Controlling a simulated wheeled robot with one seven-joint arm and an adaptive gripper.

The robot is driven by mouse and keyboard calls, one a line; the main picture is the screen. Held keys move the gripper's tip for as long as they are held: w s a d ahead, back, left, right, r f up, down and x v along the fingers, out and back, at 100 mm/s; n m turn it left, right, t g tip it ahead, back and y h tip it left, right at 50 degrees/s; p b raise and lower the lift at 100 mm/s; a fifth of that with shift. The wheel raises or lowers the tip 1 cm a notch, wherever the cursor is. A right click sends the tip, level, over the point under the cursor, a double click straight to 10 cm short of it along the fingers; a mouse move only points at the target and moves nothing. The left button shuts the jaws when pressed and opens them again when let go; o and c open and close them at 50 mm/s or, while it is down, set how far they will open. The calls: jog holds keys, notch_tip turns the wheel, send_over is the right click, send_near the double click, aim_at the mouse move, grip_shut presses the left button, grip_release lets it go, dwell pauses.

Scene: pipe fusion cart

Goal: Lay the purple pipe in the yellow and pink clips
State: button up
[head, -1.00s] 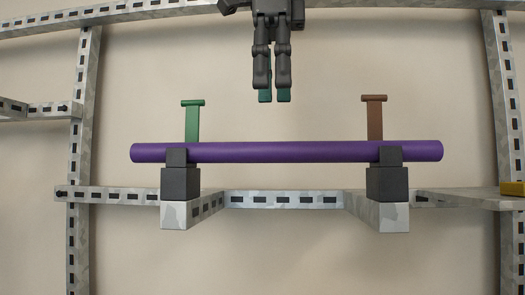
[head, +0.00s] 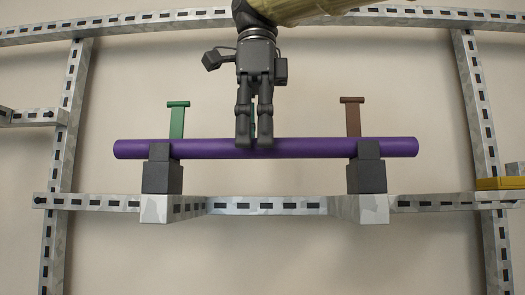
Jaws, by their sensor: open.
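The purple pipe (head: 310,148) lies level across two dark grey holders, the left one (head: 162,178) and the right one (head: 367,177). A green lever (head: 177,121) stands up by the left holder and a brown lever (head: 352,118) by the right one. My gripper (head: 254,144) points down at the middle of the pipe, with its fingertips overlapping it in the picture. It is open; whether the fingers touch the pipe I cannot tell. No pink clip shows, and no clip can be made out as yellow.
The holders sit on the ends of metal arms from a slotted rail (head: 265,206). Slotted uprights (head: 64,140) stand at left and right. A yellow piece (head: 498,183) rests on a shelf at the far right, partly cut off by the picture edge.

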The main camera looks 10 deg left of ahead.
jog(key=shift+w+a+f, duration=0.1)
jog(key=shift+w+a, duration=0.05)
jog(key=shift+w, duration=0.15)
jog(key=shift+c, duration=0.3)
jog(key=shift+s, duration=0.15)
jog(key=c, duration=1)
jog(key=shift+c, duration=0.2)
jog(key=shift+r, duration=0.2)
jog(key=shift+r+p, duration=0.2)
jog(key=shift+p, duration=0.2)
jog(key=shift+r+p, duration=0.5)
jog(key=shift+r, duration=0.1)
jog(key=shift+r+p, duration=1.7)
jog(key=shift+r, duration=1.35)
